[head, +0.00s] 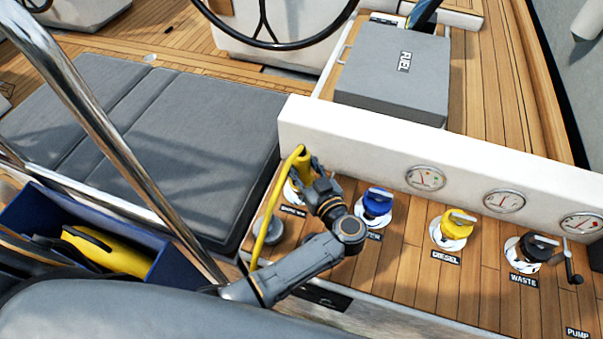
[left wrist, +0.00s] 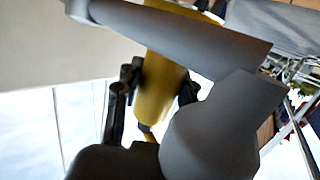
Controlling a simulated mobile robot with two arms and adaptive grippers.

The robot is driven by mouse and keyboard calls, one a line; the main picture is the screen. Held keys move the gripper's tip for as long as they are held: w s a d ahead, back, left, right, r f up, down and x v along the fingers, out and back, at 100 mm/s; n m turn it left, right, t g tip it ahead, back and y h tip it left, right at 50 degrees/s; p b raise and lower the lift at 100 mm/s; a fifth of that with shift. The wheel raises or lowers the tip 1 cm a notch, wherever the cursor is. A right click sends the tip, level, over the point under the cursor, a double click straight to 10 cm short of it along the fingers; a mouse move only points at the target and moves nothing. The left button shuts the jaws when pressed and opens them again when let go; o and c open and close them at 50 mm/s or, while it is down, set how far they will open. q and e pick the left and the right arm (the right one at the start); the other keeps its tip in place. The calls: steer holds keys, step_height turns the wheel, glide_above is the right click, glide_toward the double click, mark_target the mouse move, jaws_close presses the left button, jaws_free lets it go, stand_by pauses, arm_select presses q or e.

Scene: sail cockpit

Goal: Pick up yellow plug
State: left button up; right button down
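The yellow plug (head: 302,160) is at the left end of the white panel, with a yellow cable (head: 266,215) curving down from it. My left gripper (head: 313,172) is at the plug, partly hiding it. In the left wrist view the yellow plug (left wrist: 157,85) sits between the dark fingers of the left gripper (left wrist: 154,92), which close on both its sides. A white round fitting (head: 290,194) shows just below the plug; I cannot tell whether they touch. My right gripper is not in view.
To the right are a blue-capped fitting (head: 375,205), a yellow diesel cap (head: 455,228) and a black waste cap (head: 532,250). The white panel (head: 345,140) with gauges stands behind. A blue bin (head: 165,262) holding a yellow item is at lower left, beside a steel rail (head: 105,130).

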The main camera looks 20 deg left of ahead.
mark_target(302, 148)
arm_select(q)
steer(key=shift+a+f, duration=0.1)
jaws_close()
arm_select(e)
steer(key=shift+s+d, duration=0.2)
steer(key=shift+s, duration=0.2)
